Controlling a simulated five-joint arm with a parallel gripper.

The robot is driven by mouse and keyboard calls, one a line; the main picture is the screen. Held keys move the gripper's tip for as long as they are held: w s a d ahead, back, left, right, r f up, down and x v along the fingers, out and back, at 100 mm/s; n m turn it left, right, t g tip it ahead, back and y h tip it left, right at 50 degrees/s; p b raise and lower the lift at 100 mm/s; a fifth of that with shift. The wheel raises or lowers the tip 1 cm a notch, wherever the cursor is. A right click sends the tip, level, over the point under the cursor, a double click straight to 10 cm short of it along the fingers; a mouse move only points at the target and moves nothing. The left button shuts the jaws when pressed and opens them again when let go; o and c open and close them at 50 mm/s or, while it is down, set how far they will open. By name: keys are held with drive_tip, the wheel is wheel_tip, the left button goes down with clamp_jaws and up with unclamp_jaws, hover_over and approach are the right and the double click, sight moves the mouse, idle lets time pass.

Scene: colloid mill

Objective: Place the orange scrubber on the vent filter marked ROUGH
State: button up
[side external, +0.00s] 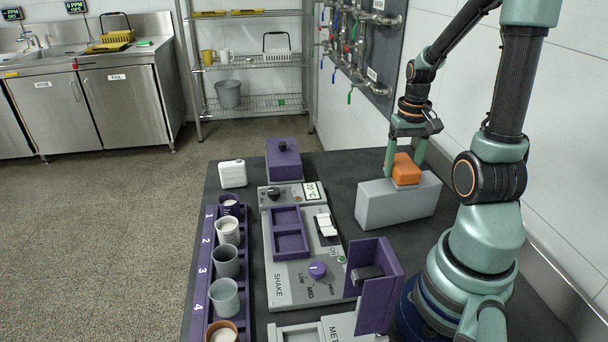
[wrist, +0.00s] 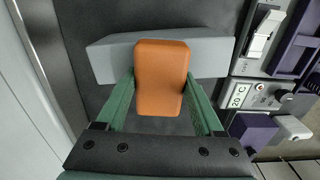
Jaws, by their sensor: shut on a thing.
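The orange scrubber (side external: 406,168) is between the two green fingers of my gripper (side external: 403,172), which is shut on it. In the side view it is at the top of a plain light grey block (side external: 390,209); I cannot tell whether it touches the block. In the wrist view the scrubber (wrist: 160,78) fills the space between the fingers of my gripper (wrist: 160,85) and overlaps the grey block (wrist: 108,62) behind it. No marking ROUGH is legible in either view, so I cannot tell which thing is the vent filter.
A purple and grey shaker panel (side external: 295,282) stands left of the block, with a purple upright housing (side external: 378,318) in front. A purple cup rack (side external: 238,255) and a white jug (side external: 232,174) are farther left. Wall pipes and valves (side external: 362,50) are behind. Dark bench is bare around the block.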

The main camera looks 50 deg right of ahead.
sight(403, 162)
drive_tip(key=o, duration=1.4)
drive_tip(key=shift+f, duration=0.1)
wheel_tip(403, 162, up, 12)
drive_tip(key=w+a+n+t, duration=0.2)
drive_tip(key=w+a+n, duration=0.2)
drive_tip(key=a, duration=0.7)
drive_tip(key=w+a+r+n+t, duration=0.1)
drive_tip(key=w+a+n+t, duration=0.2)
drive_tip(key=a, duration=0.9)
drive_tip(key=shift+w+r+n+t, duration=0.25)
drive_tip(key=shift+w+n, duration=0.5)
drive_tip(key=shift+n, duration=0.45)
